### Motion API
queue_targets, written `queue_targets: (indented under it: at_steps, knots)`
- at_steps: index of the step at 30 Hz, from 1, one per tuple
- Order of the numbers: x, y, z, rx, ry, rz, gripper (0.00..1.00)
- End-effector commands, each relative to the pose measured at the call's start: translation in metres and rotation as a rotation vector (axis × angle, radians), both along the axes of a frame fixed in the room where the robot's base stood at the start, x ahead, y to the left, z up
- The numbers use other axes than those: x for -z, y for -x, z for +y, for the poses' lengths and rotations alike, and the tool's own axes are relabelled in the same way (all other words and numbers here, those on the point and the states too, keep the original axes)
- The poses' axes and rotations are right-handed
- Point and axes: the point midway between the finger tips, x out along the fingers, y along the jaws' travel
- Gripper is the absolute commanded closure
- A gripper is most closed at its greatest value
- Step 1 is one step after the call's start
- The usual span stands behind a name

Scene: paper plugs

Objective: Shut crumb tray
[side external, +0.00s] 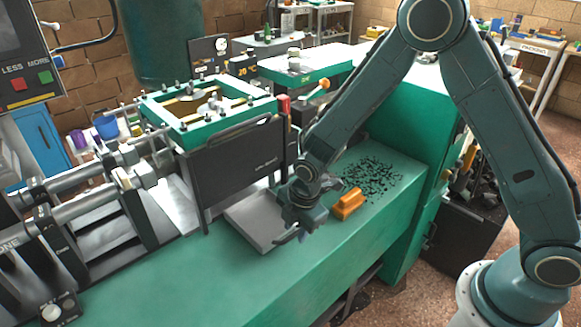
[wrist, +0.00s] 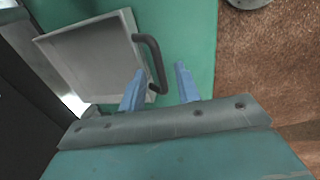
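The crumb tray (side external: 258,222) is a flat grey metal tray. It sticks out from under the dark machine housing onto the green bench. In the wrist view the tray (wrist: 88,55) lies at the upper left, with a dark bar handle (wrist: 152,62) on its right edge. My gripper (side external: 298,236) is low over the bench at the tray's front edge. In the wrist view the two blue fingers of my gripper (wrist: 160,82) are apart, with the lower end of the handle close to the left finger. Whether they touch, I cannot tell.
An orange block-like tool (side external: 347,204) lies on the bench right of my gripper, beside scattered black crumbs (side external: 368,180). The dark housing (side external: 235,158) stands behind the tray. The green bench (side external: 200,280) is clear in front, and its edge drops to the brown floor.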

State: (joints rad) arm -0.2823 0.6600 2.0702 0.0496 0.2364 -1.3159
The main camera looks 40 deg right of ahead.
Motion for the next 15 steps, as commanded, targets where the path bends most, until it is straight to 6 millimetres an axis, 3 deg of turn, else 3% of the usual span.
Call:
queue_targets:
  at_steps: [11,15]
  knots:
    - [0.0023,-0.0006,0.0001,0.0,0.0,-0.001,0.69]
    - [0.0022,-0.0006,0.0001,0.0,0.0,-0.001,0.97]
